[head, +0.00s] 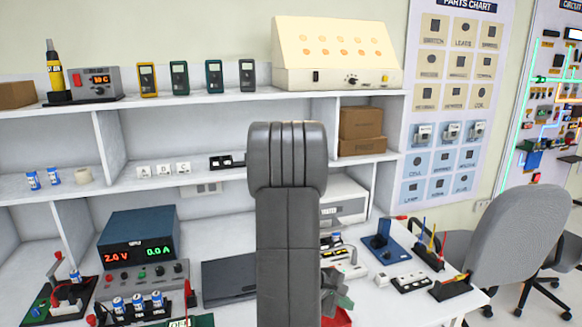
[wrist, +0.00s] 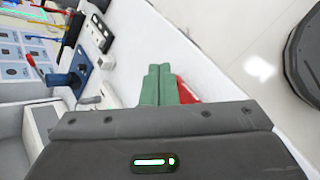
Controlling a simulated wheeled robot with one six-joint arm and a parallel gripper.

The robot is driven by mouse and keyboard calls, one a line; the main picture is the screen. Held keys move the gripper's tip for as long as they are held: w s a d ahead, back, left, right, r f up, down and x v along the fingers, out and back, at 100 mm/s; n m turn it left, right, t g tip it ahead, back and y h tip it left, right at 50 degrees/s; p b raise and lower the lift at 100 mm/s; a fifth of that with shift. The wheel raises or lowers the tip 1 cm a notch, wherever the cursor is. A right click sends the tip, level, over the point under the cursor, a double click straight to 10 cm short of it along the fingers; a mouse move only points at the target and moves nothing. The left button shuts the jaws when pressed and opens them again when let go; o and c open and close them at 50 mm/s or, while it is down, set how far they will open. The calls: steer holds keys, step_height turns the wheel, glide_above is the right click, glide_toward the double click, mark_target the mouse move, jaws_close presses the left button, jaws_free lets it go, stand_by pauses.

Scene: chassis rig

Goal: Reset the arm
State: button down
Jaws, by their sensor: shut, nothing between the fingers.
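My arm stands upright in the middle of the head view and hides part of the bench and shelves behind it. My gripper (wrist: 159,70) shows in the wrist view as two green fingers side by side, closed together with nothing between them. In the head view my gripper (head: 341,301) is partly visible low down, just right of my arm, over the bench. A red object (wrist: 187,92) lies beside the fingers in the wrist view, partly hidden. It also shows at the bottom of the head view (head: 338,319).
A power supply (head: 140,250) reading 2.0 V and 0.0 A stands left on the white bench. A dark flat box (head: 229,279) is left of my arm. A blue device (head: 383,247) and a pen holder (head: 428,256) stand to the right. A grey chair (head: 520,235) is beyond the bench's right edge.

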steer(key=s+m+g+b, duration=0.1)
steer(key=s+m+b, duration=0.2)
steer(key=s, duration=0.3)
steer(key=shift+d+r+y, duration=0.3)
steer(key=shift+d+y, duration=0.1)
